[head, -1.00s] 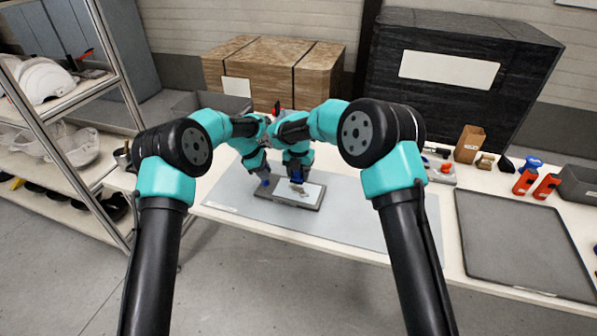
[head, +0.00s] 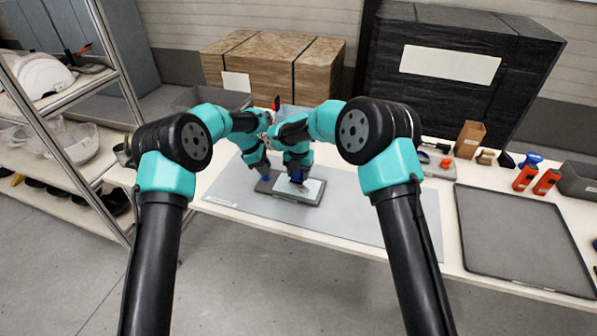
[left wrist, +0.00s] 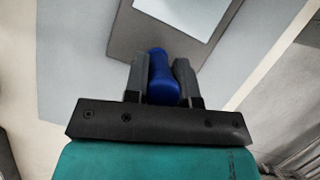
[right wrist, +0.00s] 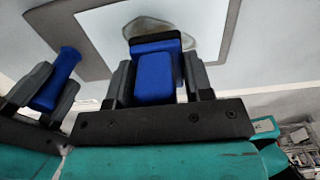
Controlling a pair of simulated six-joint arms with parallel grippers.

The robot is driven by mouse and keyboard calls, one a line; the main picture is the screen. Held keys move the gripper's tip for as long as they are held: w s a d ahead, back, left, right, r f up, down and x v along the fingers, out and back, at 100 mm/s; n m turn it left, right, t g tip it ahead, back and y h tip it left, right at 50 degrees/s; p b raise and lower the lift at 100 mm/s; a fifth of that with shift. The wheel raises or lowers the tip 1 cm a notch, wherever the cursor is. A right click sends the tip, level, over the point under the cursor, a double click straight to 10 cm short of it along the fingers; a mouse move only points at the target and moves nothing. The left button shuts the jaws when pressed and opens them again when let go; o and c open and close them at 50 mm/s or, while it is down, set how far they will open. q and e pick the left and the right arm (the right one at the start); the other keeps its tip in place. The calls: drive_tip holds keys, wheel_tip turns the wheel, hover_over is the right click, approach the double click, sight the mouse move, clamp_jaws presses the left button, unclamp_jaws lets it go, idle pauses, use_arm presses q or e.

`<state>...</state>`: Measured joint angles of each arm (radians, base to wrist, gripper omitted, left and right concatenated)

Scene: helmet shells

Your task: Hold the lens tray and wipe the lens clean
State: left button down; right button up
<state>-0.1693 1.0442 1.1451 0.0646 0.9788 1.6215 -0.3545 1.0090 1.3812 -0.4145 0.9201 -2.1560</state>
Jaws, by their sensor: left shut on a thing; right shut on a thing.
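The lens tray (head: 265,187) is a flat dark grey plate on the pale mat. The white lens panel (head: 314,189) lies on its right part. My left gripper (head: 264,174) is shut on a blue handle (left wrist: 162,80) at the tray's left end. My right gripper (head: 298,177) is shut on a blue wiping block (right wrist: 154,78) with a dark edge, over the lens. A greyish smudge (right wrist: 146,25) shows on the lens beside the block in the right wrist view. I cannot tell whether the block touches the lens.
The mat (head: 350,212) has free room around the tray. A dark grey flat tray (head: 520,240) lies at the right, with orange bottles (head: 525,177) and a brown box (head: 469,139) behind it. A shelf rack (head: 60,140) stands at the left. Large crates (head: 275,75) stand behind the table.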

sight(307, 188)
drive_tip(key=shift+f, duration=0.35)
drive_tip(key=shift+a, duration=0.1)
idle(0.3)
drive_tip(key=shift+w+a, duration=0.3)
drive_tip(key=shift+a, duration=0.5)
drive_tip(key=shift+w+a, duration=0.25)
drive_tip(key=shift+a, duration=0.5)
drive_tip(key=shift+a+f, duration=0.15)
drive_tip(key=shift+f, duration=0.4)
drive_tip(key=shift+s, duration=0.1)
drive_tip(key=shift+s+d, duration=0.35)
drive_tip(key=shift+d, duration=0.75)
drive_tip(key=shift+s+d, duration=0.35)
drive_tip(key=shift+d, duration=0.8)
drive_tip(key=shift+s+d, duration=0.35)
drive_tip(key=shift+d, duration=0.75)
drive_tip(key=shift+f, duration=0.45)
